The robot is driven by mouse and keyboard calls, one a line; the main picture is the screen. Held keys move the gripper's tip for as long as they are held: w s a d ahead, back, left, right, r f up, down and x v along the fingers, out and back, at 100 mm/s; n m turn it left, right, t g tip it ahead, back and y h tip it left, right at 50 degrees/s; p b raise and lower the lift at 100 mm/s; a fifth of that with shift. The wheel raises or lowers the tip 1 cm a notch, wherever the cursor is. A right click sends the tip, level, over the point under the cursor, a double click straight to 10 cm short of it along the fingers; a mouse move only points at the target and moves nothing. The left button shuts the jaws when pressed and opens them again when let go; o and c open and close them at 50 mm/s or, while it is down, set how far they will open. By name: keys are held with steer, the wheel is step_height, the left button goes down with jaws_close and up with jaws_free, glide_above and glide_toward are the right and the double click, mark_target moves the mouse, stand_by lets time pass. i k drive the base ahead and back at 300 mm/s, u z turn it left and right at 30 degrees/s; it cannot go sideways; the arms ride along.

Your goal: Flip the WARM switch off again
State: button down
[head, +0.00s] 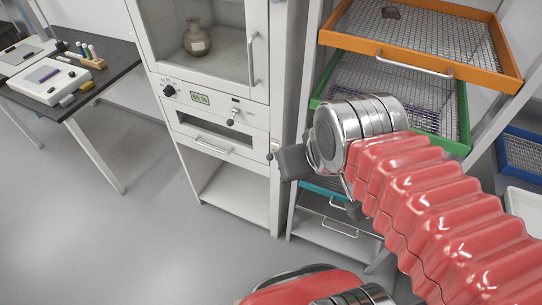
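The control panel (210,104) is on the front of the white cabinet, below its glazed door. My gripper (292,163) is to the right of the panel, in front of the cabinet's right edge and the rack. It appears apart from the switch. Its fingers are partly hidden by the wrist, and its opening is unclear.
A vase (196,38) stands behind the cabinet door. A rack with orange (420,50) and green (463,115) mesh trays stands close on the right, behind my arm. A dark table (105,78) with equipment is at the left. The floor between is clear.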

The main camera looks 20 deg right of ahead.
mark_target(270, 157)
steer(key=u, duration=0.25)
steer(key=k, duration=0.7)
steer(key=u, duration=0.6)
steer(key=k, duration=0.65)
steer(key=u, duration=0.5)
steer(key=i, duration=1.7)
steer(key=z, duration=0.95)
steer(key=i, duration=0.85)
steer(key=z, duration=0.55)
